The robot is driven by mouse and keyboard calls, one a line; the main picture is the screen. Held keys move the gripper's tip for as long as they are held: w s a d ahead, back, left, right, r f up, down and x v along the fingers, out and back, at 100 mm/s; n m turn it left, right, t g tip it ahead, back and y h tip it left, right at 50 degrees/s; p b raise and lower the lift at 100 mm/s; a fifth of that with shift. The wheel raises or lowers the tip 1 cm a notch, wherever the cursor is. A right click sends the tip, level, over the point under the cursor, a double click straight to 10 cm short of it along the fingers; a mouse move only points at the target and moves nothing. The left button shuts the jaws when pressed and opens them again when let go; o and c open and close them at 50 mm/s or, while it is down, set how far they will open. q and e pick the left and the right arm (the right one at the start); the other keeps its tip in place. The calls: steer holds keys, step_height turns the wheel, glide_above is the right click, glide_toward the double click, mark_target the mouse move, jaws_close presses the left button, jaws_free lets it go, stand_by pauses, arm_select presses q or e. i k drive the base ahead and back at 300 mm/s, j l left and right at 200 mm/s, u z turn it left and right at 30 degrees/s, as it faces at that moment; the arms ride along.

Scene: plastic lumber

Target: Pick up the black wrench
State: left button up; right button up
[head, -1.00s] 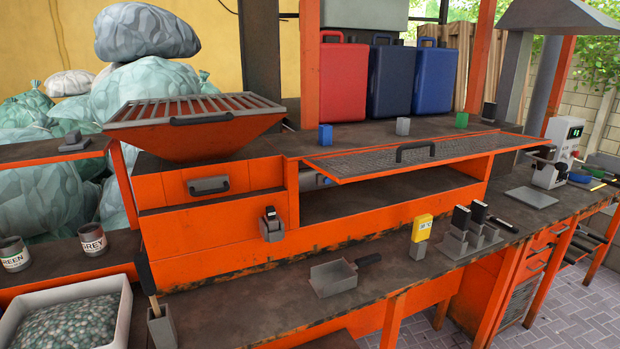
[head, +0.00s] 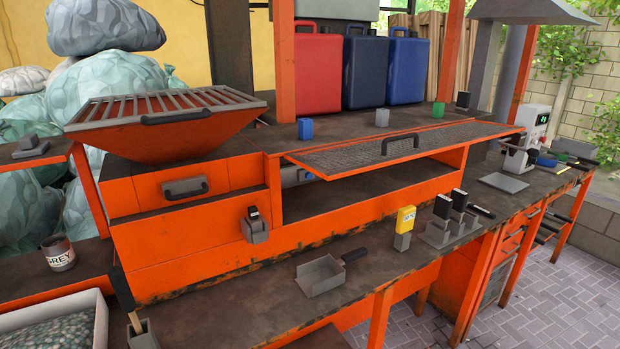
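I cannot make out a black wrench for certain. A thin dark tool (head: 482,211) lies on the workbench, right of the grey holder block (head: 438,235), too small to identify. More dark items (head: 584,160) lie by the green and blue trays at the far right end, and their shapes are unclear. Neither of my grippers shows in the head view.
A grey metal scoop (head: 322,277) with a dark handle lies on the front bench. A yellow device (head: 405,219) stands on a grey block. A grey machine (head: 523,149) stands at the right. Paved floor (head: 540,290) is free at the lower right.

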mark_target(475, 208)
steer(key=i+l+u, duration=0.2)
steer(key=l, duration=0.8)
steer(key=i+l+u, duration=0.25)
steer(key=l, duration=0.8)
steer(key=l+u, duration=0.2)
steer(key=l, duration=0.8)
